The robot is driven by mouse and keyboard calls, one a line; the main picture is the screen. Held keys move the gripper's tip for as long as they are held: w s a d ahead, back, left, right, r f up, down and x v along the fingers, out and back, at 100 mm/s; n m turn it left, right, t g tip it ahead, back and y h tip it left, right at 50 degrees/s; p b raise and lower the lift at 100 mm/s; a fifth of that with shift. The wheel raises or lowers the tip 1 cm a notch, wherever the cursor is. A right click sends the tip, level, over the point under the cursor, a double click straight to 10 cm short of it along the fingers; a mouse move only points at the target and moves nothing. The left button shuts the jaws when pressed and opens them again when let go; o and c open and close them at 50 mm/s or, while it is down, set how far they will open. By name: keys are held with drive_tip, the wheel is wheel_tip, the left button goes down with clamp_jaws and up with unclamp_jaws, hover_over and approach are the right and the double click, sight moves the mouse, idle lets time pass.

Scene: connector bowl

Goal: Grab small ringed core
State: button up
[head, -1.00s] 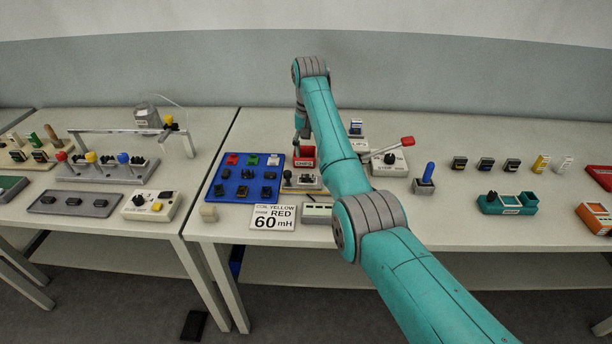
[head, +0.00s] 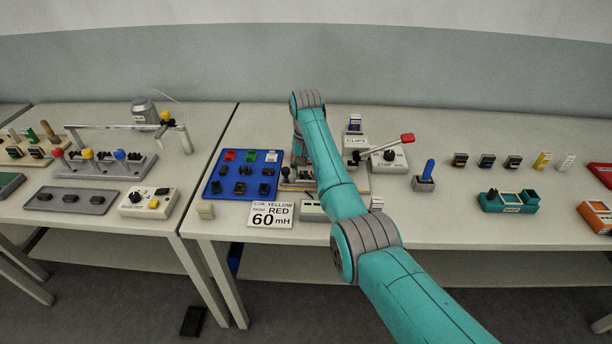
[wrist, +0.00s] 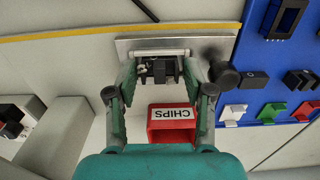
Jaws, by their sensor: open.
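In the wrist view, my gripper (wrist: 160,74) is open, with one finger on each side of a small dark part (wrist: 160,66). The part sits at a metal-topped fixture (wrist: 130,46) below a pale bar. I cannot make out rings on it, so I cannot tell whether it is the small ringed core. Contact with the fingers is also unclear. In the head view, my arm hides the gripper and the dark part; only the left side of the fixture (head: 290,186) shows.
A black knob (wrist: 226,74) stands close beside the right finger. A red CHIPS box (wrist: 172,126) lies between the fingers and my wrist. The blue tray (head: 212,188) holds several parts left of the fixture. A red-tipped lever (head: 407,138) rises to the right.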

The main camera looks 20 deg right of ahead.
drive_tip(key=c, duration=0.9)
